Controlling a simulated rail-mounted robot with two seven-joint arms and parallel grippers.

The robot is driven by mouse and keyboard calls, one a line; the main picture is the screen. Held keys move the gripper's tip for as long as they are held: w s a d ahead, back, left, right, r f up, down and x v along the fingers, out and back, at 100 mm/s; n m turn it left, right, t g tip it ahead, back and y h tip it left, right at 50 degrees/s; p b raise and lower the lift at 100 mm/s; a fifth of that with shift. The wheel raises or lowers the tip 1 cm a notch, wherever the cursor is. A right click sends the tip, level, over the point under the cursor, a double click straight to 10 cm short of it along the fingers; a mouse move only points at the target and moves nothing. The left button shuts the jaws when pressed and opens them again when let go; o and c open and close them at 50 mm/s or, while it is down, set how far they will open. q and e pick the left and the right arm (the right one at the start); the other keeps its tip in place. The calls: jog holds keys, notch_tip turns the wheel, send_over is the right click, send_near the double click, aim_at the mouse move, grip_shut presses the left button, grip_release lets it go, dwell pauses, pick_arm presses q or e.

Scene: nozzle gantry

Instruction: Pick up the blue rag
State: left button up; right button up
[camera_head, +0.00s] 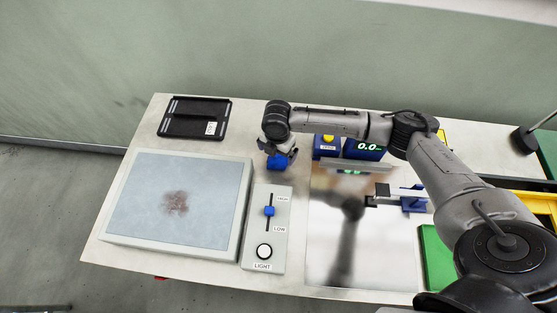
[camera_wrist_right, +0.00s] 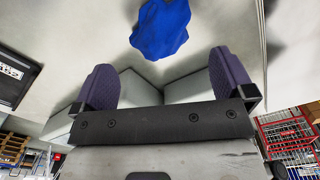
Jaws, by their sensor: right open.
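My right gripper (camera_head: 275,150) is over the rag in the head view. In the wrist view its two purple fingers (camera_wrist_right: 165,85) stand wide apart with nothing between them. My left gripper is not in view.
A light box (camera_head: 130,215) with a brown stain sits left, beside the control panel (camera_head: 277,250) with a blue slider. A black tray (camera_head: 195,118) lies at the back. A mirror-like plate (camera_head: 390,260), a blue display (camera_head: 365,149) and a blue box with a yellow button (camera_head: 326,147) stand right.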

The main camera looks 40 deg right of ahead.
aim_at(279, 156)
jog(key=shift+d+f+b, duration=0.15)
jog(key=shift+f+b, duration=0.05)
jog(key=shift+f, duration=1.15)
jog(key=shift+d+f+b, duration=0.1)
jog(key=shift+f+b, duration=0.05)
jog(key=shift+f, duration=1.2)
jog(key=c, duration=0.9)
